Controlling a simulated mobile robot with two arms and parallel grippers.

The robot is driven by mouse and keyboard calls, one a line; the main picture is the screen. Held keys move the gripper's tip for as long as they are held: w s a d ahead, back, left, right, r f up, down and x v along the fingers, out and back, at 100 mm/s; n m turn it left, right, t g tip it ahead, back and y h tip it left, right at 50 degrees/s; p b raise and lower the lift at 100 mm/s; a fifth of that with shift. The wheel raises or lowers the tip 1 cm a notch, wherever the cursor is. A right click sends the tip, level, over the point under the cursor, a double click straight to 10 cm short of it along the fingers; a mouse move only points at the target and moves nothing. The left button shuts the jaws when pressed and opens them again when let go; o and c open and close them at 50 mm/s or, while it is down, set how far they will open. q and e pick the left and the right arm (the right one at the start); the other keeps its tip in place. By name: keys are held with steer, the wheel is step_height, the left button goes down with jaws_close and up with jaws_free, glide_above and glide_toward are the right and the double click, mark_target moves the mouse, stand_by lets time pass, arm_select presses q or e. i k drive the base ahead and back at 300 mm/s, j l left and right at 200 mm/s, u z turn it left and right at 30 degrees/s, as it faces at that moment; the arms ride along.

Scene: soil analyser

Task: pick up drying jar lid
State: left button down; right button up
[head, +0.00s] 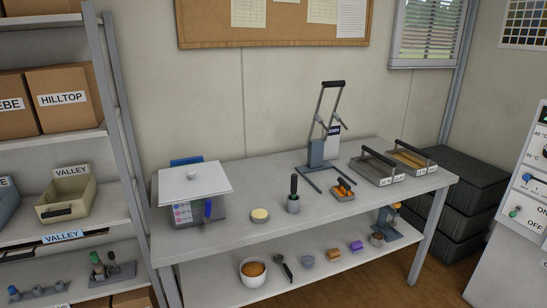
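The lid covers the top of the box, so the inside is hidden. The box front carries coloured marks and a blue item. Neither of my grippers shows in the head view.
The workbench (340,211) also holds a round yellow-topped dish (260,215), a dark-handled tool in a cup (293,198), a lever press (317,150) and trays (380,168). A shelf rack (122,120) stands close on the left. The bench front is mostly clear.

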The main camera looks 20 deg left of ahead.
mark_target(202, 179)
steer(key=u, duration=1.3)
steer(key=i+l+z, duration=0.2)
steer(key=i+l, duration=1.05)
steer(key=i, duration=0.05)
